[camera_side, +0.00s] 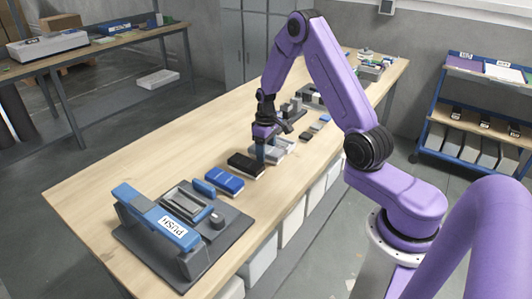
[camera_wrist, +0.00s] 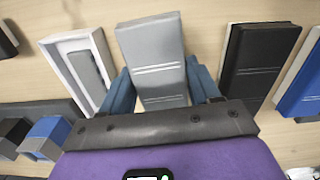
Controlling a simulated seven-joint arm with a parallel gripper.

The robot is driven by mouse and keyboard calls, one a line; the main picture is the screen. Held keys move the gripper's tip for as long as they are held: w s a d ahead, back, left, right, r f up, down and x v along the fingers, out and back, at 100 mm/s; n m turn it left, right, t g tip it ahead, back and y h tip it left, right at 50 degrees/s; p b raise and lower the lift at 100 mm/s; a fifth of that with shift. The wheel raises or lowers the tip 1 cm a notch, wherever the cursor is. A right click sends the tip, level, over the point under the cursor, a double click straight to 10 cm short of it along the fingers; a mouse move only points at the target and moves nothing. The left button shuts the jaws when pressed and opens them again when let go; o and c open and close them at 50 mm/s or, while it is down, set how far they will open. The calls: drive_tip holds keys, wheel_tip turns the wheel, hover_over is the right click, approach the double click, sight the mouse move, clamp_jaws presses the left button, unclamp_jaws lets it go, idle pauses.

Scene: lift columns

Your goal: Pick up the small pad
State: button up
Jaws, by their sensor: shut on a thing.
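A light grey pad (camera_wrist: 158,62) with pale stripes across it stands between the two blue fingers of my gripper (camera_wrist: 163,88) in the wrist view. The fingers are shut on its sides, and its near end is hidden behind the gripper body. In the side view my gripper (camera_side: 262,158) points down low over the table, beside the black pad (camera_side: 245,164). The fingers and tray there largely hide the grey pad, and I cannot tell whether it touches the table. A smaller grey piece (camera_wrist: 88,74) lies in a white tray (camera_wrist: 56,46) left of the held pad.
The black pad (camera_wrist: 258,55) stands close to the right finger, with a blue pad (camera_wrist: 304,82) beyond it. A press-like fixture marked PUSH (camera_side: 172,226) sits at the table's near end. Small parts crowd the far side; the table's left side (camera_side: 150,150) is clear.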

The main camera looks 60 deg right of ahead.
drive_tip(key=shift+r, duration=0.45)
wheel_tip(320, 180, up, 2)
drive_tip(key=shift+r, duration=0.1)
drive_tip(key=s+r, duration=0.1)
drive_tip(key=s+a+r, duration=0.1)
drive_tip(key=r, duration=0.1)
drive_tip(key=s+r, duration=0.2)
drive_tip(key=shift+a+r, duration=0.2)
drive_tip(key=shift+a, duration=0.05)
drive_tip(key=s+a+r, duration=0.3)
drive_tip(key=s+r, duration=0.1)
drive_tip(key=s, duration=0.5)
drive_tip(key=w+a+f, duration=0.1)
drive_tip(key=w+a, duration=0.4)
drive_tip(key=a, duration=0.5)
drive_tip(key=w+a+m, duration=0.1)
drive_tip(key=w+a, duration=0.5)
drive_tip(key=a, duration=0.3)
drive_tip(key=w+a+f, duration=0.1)
drive_tip(key=w+a, duration=0.4)
drive_tip(key=a, duration=0.5)
drive_tip(key=shift+d+f, duration=0.2)
drive_tip(key=shift+f, duration=2.35)
drive_tip(key=shift+f, duration=0.55)
